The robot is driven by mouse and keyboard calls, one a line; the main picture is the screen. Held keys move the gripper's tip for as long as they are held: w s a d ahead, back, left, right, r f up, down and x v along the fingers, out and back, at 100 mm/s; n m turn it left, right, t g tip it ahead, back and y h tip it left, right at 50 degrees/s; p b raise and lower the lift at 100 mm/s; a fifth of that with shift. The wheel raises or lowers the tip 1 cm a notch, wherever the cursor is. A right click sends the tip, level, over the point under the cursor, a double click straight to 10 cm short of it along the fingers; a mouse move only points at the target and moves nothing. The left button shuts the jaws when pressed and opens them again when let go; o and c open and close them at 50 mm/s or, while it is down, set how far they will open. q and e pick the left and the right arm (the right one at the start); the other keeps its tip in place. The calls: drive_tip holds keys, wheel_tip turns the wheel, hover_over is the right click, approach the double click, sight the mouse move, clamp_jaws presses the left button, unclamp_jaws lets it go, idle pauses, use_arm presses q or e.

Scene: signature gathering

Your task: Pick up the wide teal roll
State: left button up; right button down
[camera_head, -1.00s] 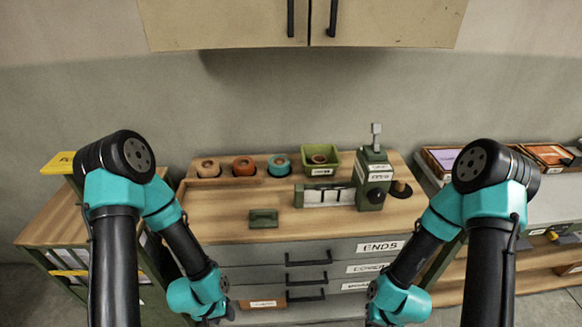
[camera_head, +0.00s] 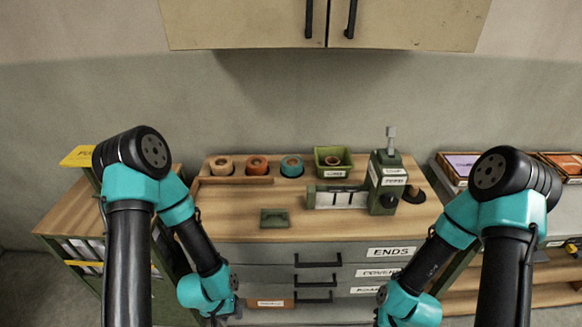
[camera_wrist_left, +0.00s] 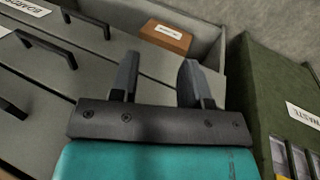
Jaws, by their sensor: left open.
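The teal roll (camera_head: 292,166) sits in a round recess at the back of the wooden bench top, to the right of an orange roll (camera_head: 257,165) and a tan roll (camera_head: 221,166). My left gripper (camera_wrist_left: 158,75) is open and empty in the left wrist view, in front of the drawers and well below the bench top. In the head view my left arm hangs down at the left front, and its fingertips are hard to make out at the bottom edge. My right arm hangs at the right front, its gripper below the picture.
A green bin (camera_head: 333,161) with a roll inside stands right of the teal roll. A green machine (camera_head: 387,182) stands further right. A small green block (camera_head: 274,218) lies near the front. Drawers with black handles (camera_head: 318,260) face me. A cabinet (camera_head: 330,22) hangs above.

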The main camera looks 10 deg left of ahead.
use_arm(q)
drive_tip(key=o, duration=1.1)
